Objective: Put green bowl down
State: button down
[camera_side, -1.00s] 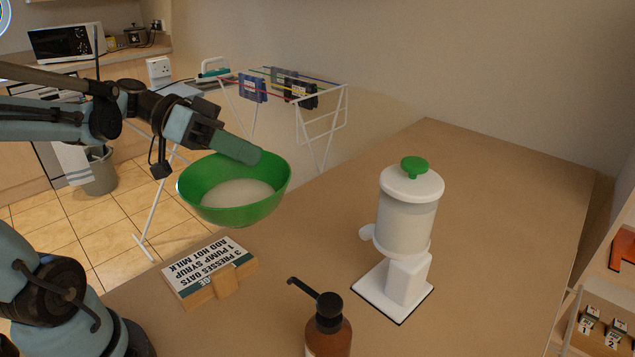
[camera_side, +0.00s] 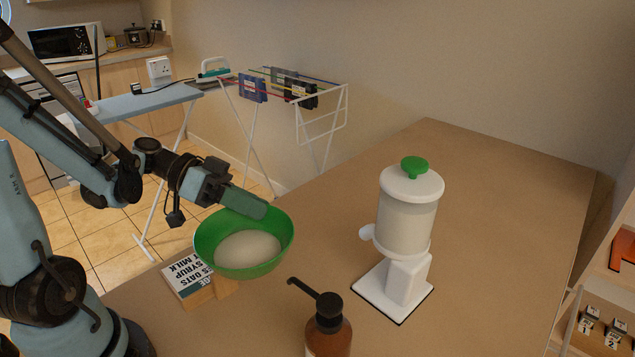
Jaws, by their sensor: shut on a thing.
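The green bowl (camera_side: 285,241) is in the middle left of the side view, with pale off-white contents (camera_side: 247,249) inside. My gripper (camera_side: 255,207) is shut on the bowl's back rim, its fingers reaching over the rim from the upper left. The bowl is tilted a little toward the camera. It hides part of the instruction sign behind and below it. Whether its underside touches anything cannot be told from this view.
A white dispenser with a green knob (camera_side: 406,215) stands right of the bowl. A brown pump bottle (camera_side: 328,328) stands in front. The instruction sign (camera_side: 187,279) is at the lower left. The wooden counter (camera_side: 500,190) is clear at the back and right.

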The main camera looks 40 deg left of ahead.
aim_at(253, 225)
jog(key=shift+f, duration=2.15)
jog(key=c, duration=1.1)
grip_release()
